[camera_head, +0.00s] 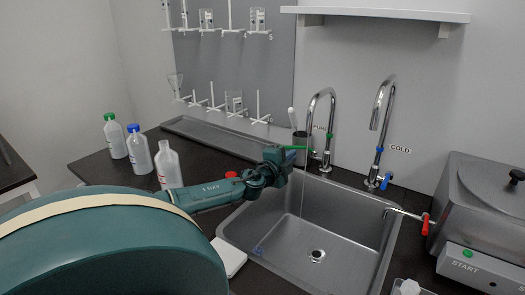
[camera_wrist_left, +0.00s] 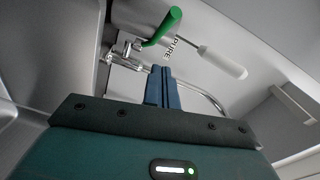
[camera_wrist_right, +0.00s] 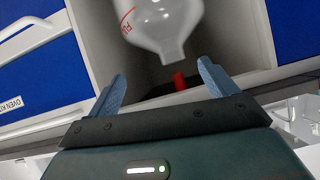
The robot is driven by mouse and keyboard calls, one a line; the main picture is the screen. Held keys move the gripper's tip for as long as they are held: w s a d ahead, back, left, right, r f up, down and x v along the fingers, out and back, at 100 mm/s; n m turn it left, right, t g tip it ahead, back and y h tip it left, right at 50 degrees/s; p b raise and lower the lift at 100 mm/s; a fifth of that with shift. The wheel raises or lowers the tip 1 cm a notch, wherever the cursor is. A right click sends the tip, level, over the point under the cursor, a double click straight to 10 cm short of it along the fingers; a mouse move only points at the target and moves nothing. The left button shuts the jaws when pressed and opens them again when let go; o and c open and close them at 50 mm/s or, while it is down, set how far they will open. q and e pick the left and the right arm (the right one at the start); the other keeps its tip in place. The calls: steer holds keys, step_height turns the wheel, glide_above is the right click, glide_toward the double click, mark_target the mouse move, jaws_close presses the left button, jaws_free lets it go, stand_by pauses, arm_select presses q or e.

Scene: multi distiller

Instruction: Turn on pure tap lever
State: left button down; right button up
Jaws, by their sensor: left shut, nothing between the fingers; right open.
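The pure tap (camera_head: 331,118) is a chrome gooseneck with green marks behind the sink. A thin pale line, like a water stream, runs down below its spout into the basin. Its green lever (camera_head: 296,147) shows beside my left gripper; it is large in the left wrist view (camera_wrist_left: 163,27), near the PURE label (camera_wrist_left: 180,48). My left gripper (camera_wrist_left: 163,72) is shut and empty, its fingertips just below the lever in that view; I cannot tell whether they touch. My right gripper (camera_wrist_right: 162,77) is open and outside the head view.
The sink (camera_head: 345,235) lies under the taps. The cold tap (camera_head: 384,110), with blue marks, stands right of the pure tap. Several bottles (camera_head: 168,165) stand at left; a metal bath (camera_head: 490,205) is at right. An open-necked bottle (camera_wrist_right: 165,22) is ahead of my right gripper.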

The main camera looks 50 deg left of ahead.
arm_select(q)
steer(key=s+a, duration=0.2)
steer(key=s, duration=0.7)
steer(key=shift+a+r, duration=0.15)
steer(key=shift+s, duration=0.1)
